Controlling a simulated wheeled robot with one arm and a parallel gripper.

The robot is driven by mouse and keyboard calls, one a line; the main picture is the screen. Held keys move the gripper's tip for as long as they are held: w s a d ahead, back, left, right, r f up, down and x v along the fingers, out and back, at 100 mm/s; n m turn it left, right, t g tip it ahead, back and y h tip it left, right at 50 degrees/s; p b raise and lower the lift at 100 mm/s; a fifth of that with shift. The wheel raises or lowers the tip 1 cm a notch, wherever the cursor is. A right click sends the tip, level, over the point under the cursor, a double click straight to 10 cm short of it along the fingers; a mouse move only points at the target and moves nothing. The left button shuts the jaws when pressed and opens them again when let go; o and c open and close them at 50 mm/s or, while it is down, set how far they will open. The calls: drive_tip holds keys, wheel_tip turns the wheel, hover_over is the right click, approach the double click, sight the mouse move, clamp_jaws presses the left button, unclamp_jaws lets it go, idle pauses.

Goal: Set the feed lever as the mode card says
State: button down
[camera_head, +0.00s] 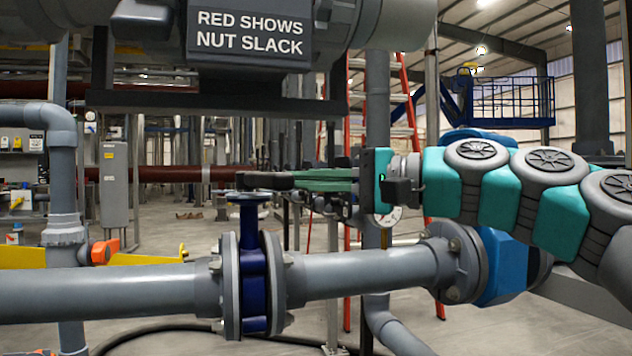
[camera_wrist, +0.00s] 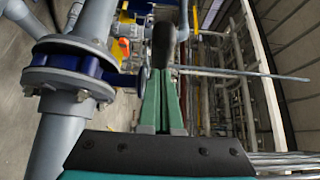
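An orange fitting (camera_head: 103,251), possibly the feed lever's handle, sits beside the grey upright pipe at the left in the head view. Orange also shows small in the wrist view (camera_wrist: 124,46). A small white card (camera_head: 36,142) hangs behind that pipe; its text is too small to read, and I cannot tell if it is the mode card. My gripper (camera_head: 265,181) points left above the grey pipe, well right of the orange fitting.
A blue valve (camera_head: 253,290) between flanges, with a blue top piece (camera_head: 247,197), stands just below my fingertips. A grey pipe (camera_head: 365,272) runs across the front. A dark block labelled "RED SHOWS NUT SLACK" (camera_head: 250,35) hangs above. A yellow rail (camera_head: 150,258) lies behind.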

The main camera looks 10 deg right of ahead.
sight(284, 182)
drive_tip(key=shift+s+a+m+t+h+p, duration=0.45)
drive_tip(key=shift+a+m+t, duration=0.1)
drive_tip(key=shift+a+t, duration=0.2)
drive_tip(key=shift+s+a+m+t+h+p, duration=0.3)
drive_tip(key=shift+s+a+m+t+h, duration=0.2)
drive_tip(key=shift+a+t, duration=0.2)
drive_tip(key=shift+f, duration=0.1)
